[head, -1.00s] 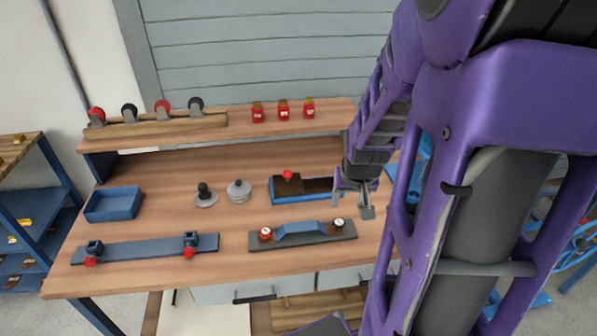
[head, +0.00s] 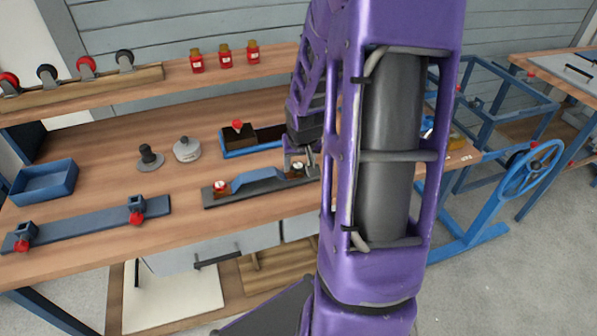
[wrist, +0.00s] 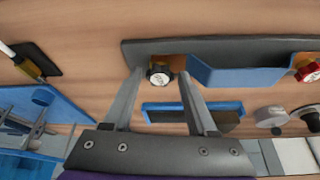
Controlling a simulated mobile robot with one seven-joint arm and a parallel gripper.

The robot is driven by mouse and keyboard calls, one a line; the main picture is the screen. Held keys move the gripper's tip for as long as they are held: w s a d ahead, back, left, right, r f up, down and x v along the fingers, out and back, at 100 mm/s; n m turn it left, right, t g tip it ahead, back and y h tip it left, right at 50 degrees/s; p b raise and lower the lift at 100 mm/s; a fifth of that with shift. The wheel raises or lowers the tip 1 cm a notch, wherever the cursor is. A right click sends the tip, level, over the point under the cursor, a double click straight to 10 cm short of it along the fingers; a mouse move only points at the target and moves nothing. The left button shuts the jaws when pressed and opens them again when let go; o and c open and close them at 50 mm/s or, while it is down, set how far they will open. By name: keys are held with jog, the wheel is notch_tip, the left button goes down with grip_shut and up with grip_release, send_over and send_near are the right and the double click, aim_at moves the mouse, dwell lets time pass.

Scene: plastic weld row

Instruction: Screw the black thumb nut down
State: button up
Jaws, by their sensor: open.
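The black thumb nut (wrist: 160,75) has a pale marked top and sits at one end of a dark base bar (wrist: 220,47). A blue raised piece (wrist: 235,72) is fixed in the middle of the bar, and a red thumb nut (wrist: 309,71) is at the other end. My gripper (wrist: 162,78) is open, with one finger on each side of the black nut in the wrist view. I cannot tell whether the fingers touch it. In the head view my gripper (head: 300,162) is at the right end of the bar (head: 240,193), partly hiding that end.
A blue tray with a brown block and red knob (head: 237,125) stands behind the bar. A grey round lidded piece (head: 187,149) and a black knob on a disc (head: 150,157) stand left. A long blue-grey bar with red knobs (head: 85,222) lies at front left.

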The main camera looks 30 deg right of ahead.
jog(key=shift+w+f, duration=0.1)
jog(key=shift+f, duration=0.2)
grip_shut()
jog(key=shift+w+f+m+b, duration=0.1)
jog(key=shift+f+m+b, duration=0.2)
jog(key=shift+b, duration=0.6)
jog(key=shift+m+b, duration=0.3)
jog(key=shift+b, duration=0.25)
grip_release()
jog(key=shift+r+p, duration=0.35)
jog(key=shift+p, duration=0.1)
jog(key=o, duration=0.6)
jog(key=shift+o, duration=0.2)
